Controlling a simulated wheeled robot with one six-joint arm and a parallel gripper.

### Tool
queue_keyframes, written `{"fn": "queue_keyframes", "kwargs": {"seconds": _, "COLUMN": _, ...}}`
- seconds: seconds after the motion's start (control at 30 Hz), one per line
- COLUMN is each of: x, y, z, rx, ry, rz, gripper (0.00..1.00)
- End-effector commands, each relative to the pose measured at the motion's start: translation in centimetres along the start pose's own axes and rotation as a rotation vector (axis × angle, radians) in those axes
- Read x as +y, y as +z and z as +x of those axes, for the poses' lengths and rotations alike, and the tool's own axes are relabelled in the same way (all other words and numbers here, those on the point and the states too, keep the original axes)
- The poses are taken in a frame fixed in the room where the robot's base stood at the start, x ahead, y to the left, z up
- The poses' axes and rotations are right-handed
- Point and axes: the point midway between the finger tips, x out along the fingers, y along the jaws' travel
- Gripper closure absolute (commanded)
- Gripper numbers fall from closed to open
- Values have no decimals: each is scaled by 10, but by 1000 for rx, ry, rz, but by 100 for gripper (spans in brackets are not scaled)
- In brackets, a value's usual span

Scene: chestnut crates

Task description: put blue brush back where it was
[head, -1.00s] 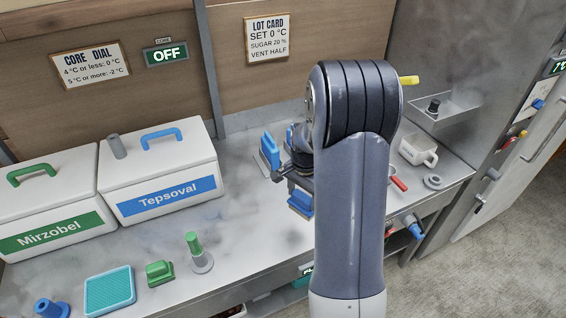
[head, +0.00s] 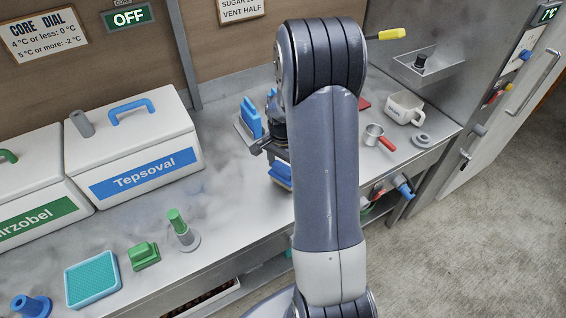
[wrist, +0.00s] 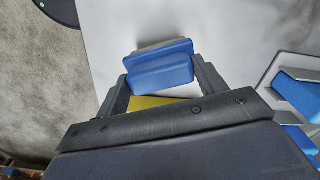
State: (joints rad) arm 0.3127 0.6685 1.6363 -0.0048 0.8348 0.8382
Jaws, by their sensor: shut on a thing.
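The blue brush (head: 281,176) is held below my gripper (head: 272,152), at the counter's front side, partly hidden by my arm. In the wrist view the blue brush (wrist: 162,72) lies between the two fingers of my gripper (wrist: 160,78), which are shut on it. A pale grey part shows behind its blue block. Another blue piece (head: 250,118) stands upright in a grey holder (head: 241,128) just behind my gripper. In the wrist view the metal holder (wrist: 268,75) with blue pieces shows at the right. I cannot tell whether the brush touches the counter.
The Tepsoval box (head: 150,150) and Mirzobel box (head: 40,205) stand at the left.

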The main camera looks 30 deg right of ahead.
Motion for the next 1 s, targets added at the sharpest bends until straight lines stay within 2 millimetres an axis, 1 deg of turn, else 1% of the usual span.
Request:
{"fn": "queue_keyframes", "kwargs": {"seconds": 0.03, "x": 0, "y": 0, "z": 6, "rx": 0, "ry": 0, "rz": 0, "gripper": 58}}
{"fn": "queue_keyframes", "kwargs": {"seconds": 0.1, "x": 0, "y": 0, "z": 8, "rx": 0, "ry": 0, "rz": 0, "gripper": 58}}
{"fn": "queue_keyframes", "kwargs": {"seconds": 0.57, "x": 0, "y": 0, "z": 9, "rx": 0, "ry": 0, "rz": 0, "gripper": 58}}
{"fn": "queue_keyframes", "kwargs": {"seconds": 1.0, "x": 0, "y": 0, "z": 18, "rx": 0, "ry": 0, "rz": 0, "gripper": 58}}
